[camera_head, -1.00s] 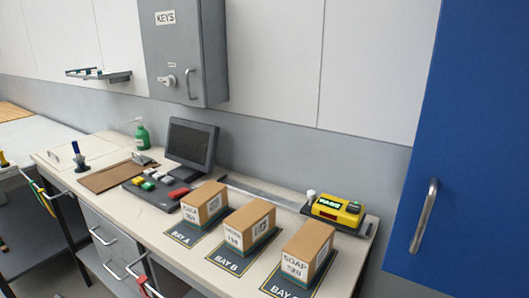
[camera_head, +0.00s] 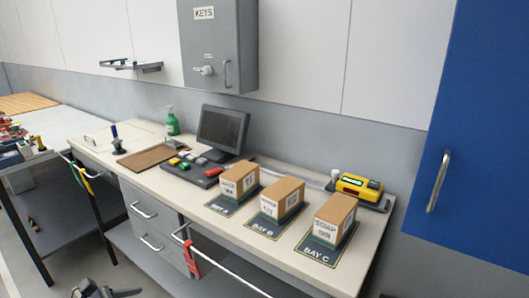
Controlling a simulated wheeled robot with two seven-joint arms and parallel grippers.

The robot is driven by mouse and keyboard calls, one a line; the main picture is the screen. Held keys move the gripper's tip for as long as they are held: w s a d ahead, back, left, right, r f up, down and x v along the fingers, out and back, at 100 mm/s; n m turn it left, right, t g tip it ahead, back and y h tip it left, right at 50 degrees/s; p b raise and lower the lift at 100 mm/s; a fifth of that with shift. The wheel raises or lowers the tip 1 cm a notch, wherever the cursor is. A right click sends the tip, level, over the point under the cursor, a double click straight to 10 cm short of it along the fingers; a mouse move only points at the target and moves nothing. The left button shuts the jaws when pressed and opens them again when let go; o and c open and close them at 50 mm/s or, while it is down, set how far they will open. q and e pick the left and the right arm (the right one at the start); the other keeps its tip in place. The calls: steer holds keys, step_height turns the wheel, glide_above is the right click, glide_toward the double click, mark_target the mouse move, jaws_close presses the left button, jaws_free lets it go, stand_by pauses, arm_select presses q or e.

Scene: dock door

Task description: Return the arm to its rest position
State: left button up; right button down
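A dark part of my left gripper (camera_head: 108,292) shows at the bottom left edge, low in front of the bench. Most of it is cut off by the frame, and I cannot tell whether its fingers are open or shut. No held object shows there. My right gripper cannot be made out; only a tiny dark bit shows at the bottom edge, right of centre.
The bench (camera_head: 290,258) carries three cartons on bay mats, a monitor (camera_head: 222,130), a button panel (camera_head: 190,172) and a yellow device (camera_head: 358,187). A rail with a red tag (camera_head: 192,260) runs along its front. A blue door (camera_head: 480,150) stands right.

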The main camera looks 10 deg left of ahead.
arm_select(q)
steer(key=s+d+r+m+g+h+p, duration=0.1)
steer(key=s+d+r+m+g, duration=0.15)
steer(key=d+m, duration=0.3)
steer(key=s+d+r+m+g, duration=0.1)
steer(key=s+d+r+m, duration=0.25)
steer(key=d+m, duration=0.2)
steer(key=s+d+r+m+y+p, duration=0.1)
steer(key=s+d+r+m+y, duration=0.2)
steer(key=s+m, duration=0.5)
steer(key=shift+m+g+y, duration=0.35)
steer(key=shift+m+y, duration=0.15)
steer(key=shift+m, duration=2.6)
steer(key=shift+r, duration=0.1)
